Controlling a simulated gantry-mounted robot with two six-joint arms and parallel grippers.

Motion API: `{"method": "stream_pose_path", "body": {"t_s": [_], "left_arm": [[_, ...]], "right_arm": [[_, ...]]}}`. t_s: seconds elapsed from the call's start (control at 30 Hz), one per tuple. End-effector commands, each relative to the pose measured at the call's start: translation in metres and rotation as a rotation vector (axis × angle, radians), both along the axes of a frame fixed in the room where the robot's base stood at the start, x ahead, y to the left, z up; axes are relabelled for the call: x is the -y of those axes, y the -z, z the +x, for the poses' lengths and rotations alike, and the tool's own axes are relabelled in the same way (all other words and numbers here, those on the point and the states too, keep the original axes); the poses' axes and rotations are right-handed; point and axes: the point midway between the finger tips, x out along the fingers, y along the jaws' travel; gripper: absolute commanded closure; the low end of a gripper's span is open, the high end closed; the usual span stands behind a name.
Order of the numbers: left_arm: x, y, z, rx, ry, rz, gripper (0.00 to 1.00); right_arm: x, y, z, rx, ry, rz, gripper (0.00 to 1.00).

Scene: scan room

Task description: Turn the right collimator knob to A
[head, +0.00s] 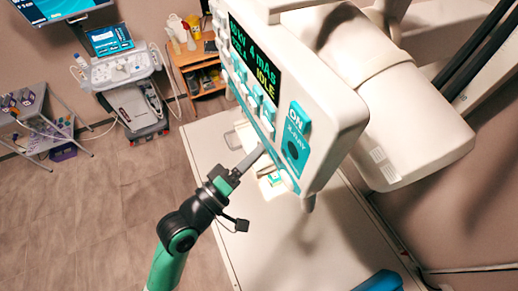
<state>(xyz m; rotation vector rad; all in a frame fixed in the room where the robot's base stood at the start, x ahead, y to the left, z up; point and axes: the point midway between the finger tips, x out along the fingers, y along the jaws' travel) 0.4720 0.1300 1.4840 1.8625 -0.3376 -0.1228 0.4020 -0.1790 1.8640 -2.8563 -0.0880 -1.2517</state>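The white X-ray head (335,100) hangs over the table, tilted, with its control panel facing left. The panel has a dark display (255,60) reading "4 mAs" and "IDLE", rows of teal and white buttons, and an "ON" key (299,117) above an "X-RAY" label. A small pale stub (308,203) sticks out under its lower corner; I cannot tell if it is a collimator knob. No knob marking A is readable. My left gripper (252,158) is at the panel's lower left edge, its grey finger seen edge-on; contact and opening are unclear. My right gripper is out of view.
A pale table (275,245) lies below the head, with a blue item (380,282) at its front. An ultrasound cart (125,75), a wooden shelf (195,65) and a grey trolley (35,115) stand at the back left. The floor (90,210) at left is clear.

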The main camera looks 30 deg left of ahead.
Motion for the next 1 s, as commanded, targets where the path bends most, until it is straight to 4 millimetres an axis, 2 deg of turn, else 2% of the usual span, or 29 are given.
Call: {"method": "stream_pose_path", "body": {"t_s": [0.27,0.37,0.63,0.67,0.7,0.83,1.0], "left_arm": [[-0.002,0.001,-0.006,0.0,-0.001,0.0,0.25],[-0.007,0.004,-0.02,0.0,-0.003,0.0,0.25],[-0.026,0.011,-0.082,0.0,-0.004,-0.001,0.25],[-0.028,0.011,-0.088,-0.002,-0.004,0.0,0.25],[-0.03,0.007,-0.094,-0.007,-0.003,0.0,0.25],[-0.033,0.009,-0.107,-0.004,0.0,0.0,0.25],[-0.034,0.009,-0.111,0.0,0.0,0.0,0.25]], "right_arm": [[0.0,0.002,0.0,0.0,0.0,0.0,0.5],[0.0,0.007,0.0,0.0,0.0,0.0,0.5],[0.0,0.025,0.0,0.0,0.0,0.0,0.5],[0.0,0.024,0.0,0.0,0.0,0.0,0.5],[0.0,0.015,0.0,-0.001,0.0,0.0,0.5],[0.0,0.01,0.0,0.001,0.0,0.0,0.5],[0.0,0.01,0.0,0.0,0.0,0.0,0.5]]}}
